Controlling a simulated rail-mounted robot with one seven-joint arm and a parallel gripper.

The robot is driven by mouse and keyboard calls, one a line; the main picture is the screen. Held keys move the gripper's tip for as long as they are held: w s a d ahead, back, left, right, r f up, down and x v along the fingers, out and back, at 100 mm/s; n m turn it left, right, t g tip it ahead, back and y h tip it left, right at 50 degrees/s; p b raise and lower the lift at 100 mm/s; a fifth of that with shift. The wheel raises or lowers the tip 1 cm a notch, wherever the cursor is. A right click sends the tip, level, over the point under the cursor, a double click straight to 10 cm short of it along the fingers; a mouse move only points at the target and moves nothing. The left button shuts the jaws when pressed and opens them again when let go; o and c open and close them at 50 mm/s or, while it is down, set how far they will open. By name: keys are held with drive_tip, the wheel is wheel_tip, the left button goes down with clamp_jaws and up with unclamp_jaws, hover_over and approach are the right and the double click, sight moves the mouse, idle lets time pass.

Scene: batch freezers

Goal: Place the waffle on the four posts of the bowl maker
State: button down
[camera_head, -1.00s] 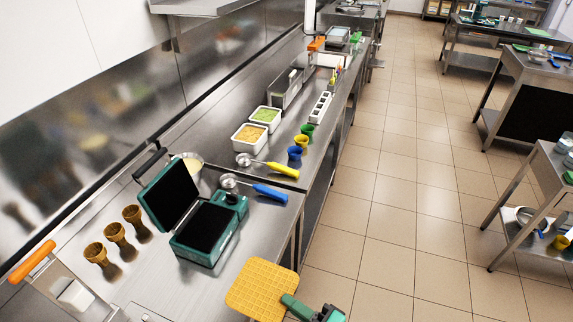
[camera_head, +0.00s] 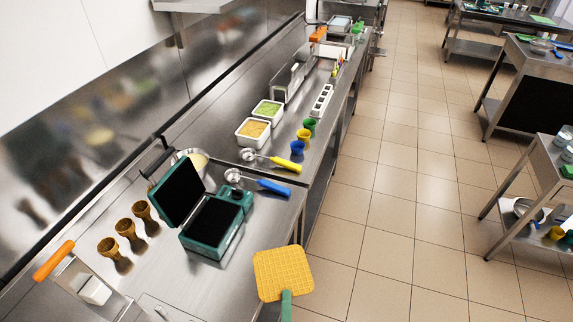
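The waffle (camera_head: 283,270) is a flat, yellow, gridded square with rounded corners, at the bottom middle of the view. It is held up in front of the counter's edge, partly over the floor. My gripper (camera_head: 286,298) shows as a green finger at the waffle's near edge, shut on it; the rest is cut off by the frame. At the lower left, an orange handle (camera_head: 54,259) on a metal device with a white block (camera_head: 95,290) may belong to the bowl maker. Four posts cannot be made out.
An open green waffle iron (camera_head: 213,225) stands on the steel counter (camera_head: 185,275). Three brown cones (camera_head: 125,228) stand left of it. A blue-handled scoop (camera_head: 265,186) and a yellow-handled scoop (camera_head: 285,163) lie behind. The counter between iron and front edge is clear.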

wheel_tip(320, 180, up, 19)
drive_tip(key=p, duration=1.6)
drive_tip(key=shift+f, duration=0.15)
drive_tip(key=s+f, duration=0.4)
drive_tip(key=f, duration=0.1)
drive_tip(key=shift+s+f, duration=0.15)
drive_tip(key=shift+s, duration=0.05)
drive_tip(key=shift+a, duration=0.1)
